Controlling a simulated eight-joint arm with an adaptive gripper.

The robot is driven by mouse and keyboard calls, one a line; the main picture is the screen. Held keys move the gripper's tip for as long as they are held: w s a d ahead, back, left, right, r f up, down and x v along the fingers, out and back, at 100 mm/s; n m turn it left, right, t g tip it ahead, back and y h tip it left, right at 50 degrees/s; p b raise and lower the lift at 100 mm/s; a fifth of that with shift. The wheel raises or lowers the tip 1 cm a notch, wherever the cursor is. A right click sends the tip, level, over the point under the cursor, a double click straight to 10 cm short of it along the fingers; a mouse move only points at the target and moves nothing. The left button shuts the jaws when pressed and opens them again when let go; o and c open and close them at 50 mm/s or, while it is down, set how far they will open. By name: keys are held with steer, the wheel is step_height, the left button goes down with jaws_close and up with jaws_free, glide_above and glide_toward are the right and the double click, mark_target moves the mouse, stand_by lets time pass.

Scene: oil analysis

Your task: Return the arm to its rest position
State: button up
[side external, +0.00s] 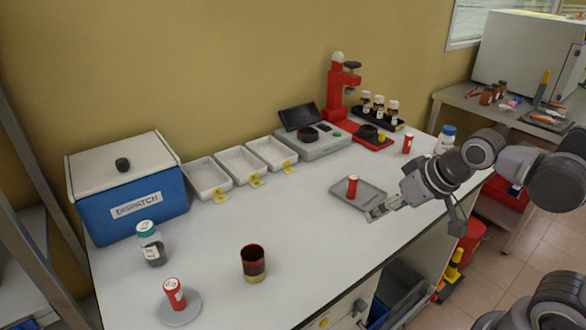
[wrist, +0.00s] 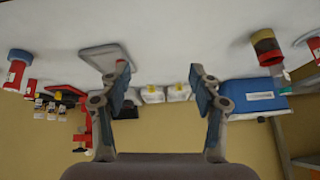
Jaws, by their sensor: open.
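My gripper (side external: 376,212) is at the right side of the bench in the side external view, by the front edge of a grey tray (side external: 343,190). My arm reaches in from the right edge of the side external view.
A blue dispatch box (side external: 130,190), white trays (side external: 240,165) and a red press (side external: 340,90) line the back. A jar (side external: 151,243), a red container on a disc (side external: 175,294) and a dark cup (side external: 253,263) stand at left. Bench centre is clear.

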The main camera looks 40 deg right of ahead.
steer(key=shift+s+d+f+n+t, duration=0.3)
steer(key=shift+s+d+f+n, duration=0.2)
steer(key=shift+f+n, duration=0.1)
stand_by(1.0)
